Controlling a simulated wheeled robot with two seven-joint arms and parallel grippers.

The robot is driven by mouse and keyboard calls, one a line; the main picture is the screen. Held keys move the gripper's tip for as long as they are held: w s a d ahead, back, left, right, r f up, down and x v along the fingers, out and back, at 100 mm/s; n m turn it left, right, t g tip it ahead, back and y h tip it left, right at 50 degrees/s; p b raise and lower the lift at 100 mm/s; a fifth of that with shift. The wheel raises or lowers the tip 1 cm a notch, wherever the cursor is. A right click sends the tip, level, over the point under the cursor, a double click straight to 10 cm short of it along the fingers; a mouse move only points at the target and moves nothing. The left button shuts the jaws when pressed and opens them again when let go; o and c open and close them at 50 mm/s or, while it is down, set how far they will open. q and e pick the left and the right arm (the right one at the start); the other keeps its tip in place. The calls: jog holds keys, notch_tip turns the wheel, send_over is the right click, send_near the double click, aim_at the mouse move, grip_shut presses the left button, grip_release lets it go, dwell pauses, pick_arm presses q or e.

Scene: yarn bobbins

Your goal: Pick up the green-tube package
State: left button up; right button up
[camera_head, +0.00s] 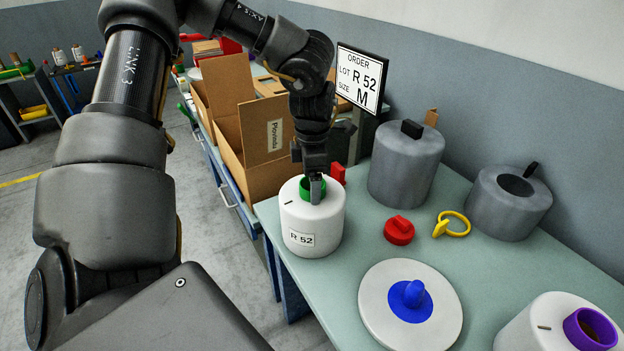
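The green-tube package (312,228) is a white yarn bobbin with a label reading R 52, standing upright at the table's left corner. Its green tube (305,189) shows at the top. My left gripper (317,190) points down at the green tube, with its fingertips at the tube's rim. The arm partly covers the tube, and I cannot tell whether the fingers are closed on its wall. My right gripper is not in view.
The green table (480,277) also holds two grey cylinders (405,165) (508,205), a red knob (399,230), a yellow ring (455,223), a white disc with blue knob (410,300) and a purple-tube bobbin (555,325). Cardboard boxes (250,130) and an order sign (361,78) stand behind.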

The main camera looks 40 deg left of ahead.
pick_arm(q)
grip_shut()
jog(key=shift+w, duration=0.15)
jog(key=shift+a+r, duration=0.1)
jog(key=shift+r, duration=0.05)
notch_tip(320, 180, up, 10)
jog(key=b, duration=0.1)
dwell(0.7)
